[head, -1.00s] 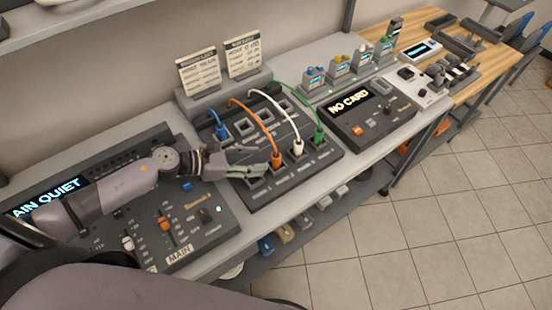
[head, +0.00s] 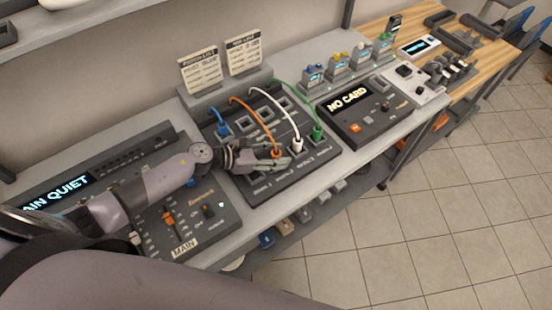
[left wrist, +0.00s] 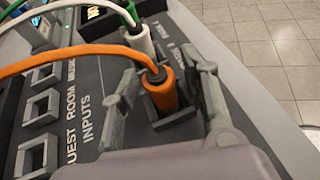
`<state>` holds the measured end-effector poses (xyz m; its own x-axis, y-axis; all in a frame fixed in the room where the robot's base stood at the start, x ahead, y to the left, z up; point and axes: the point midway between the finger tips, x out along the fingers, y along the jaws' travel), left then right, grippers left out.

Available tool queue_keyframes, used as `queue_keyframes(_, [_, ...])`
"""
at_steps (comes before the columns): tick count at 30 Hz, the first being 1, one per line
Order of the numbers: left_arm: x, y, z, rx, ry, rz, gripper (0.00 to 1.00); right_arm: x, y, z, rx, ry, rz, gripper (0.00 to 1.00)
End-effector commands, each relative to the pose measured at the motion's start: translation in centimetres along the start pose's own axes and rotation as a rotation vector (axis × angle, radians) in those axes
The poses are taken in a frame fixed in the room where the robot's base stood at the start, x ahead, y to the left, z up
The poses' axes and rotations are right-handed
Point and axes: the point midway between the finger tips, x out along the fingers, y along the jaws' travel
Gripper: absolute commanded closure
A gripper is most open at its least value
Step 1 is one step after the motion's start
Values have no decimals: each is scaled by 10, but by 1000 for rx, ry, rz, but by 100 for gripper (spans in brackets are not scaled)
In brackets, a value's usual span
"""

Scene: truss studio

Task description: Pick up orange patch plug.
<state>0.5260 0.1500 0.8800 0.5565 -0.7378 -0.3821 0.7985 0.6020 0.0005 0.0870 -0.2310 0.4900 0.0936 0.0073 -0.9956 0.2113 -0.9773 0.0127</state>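The orange patch plug (head: 276,153) stands in a front-row socket of the dark patch panel (head: 325,150), its orange cable arching to the back row. In the left wrist view the plug (left wrist: 160,91) is upright in its square socket. My left gripper (head: 282,159) is at the plug, with one finger on each side of it. In the left wrist view the gripper (left wrist: 168,70) is open, with gaps between the fingers and the plug. My right gripper is not in view.
The white plug (head: 297,145) and green plug (head: 317,133) stand to the right of the orange one. A blue plug (head: 224,130) is at the back left. A mixer marked MAIN (head: 215,215) lies left, a NO CARD console (head: 365,110) right.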

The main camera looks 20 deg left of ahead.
Motion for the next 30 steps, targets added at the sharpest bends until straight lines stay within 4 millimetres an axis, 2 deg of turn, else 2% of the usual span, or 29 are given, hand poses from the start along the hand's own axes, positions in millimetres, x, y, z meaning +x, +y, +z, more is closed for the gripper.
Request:
queue_keyframes(2, [0, 0, 0, 0, 0, 0, 66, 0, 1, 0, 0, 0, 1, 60])
queue_keyframes(17, [0, 0, 0, -1, 0, 0, 100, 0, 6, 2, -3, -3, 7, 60])
queue_keyframes(30, [-2, 1, 4, 1, 0, 1, 100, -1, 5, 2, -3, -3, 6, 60])
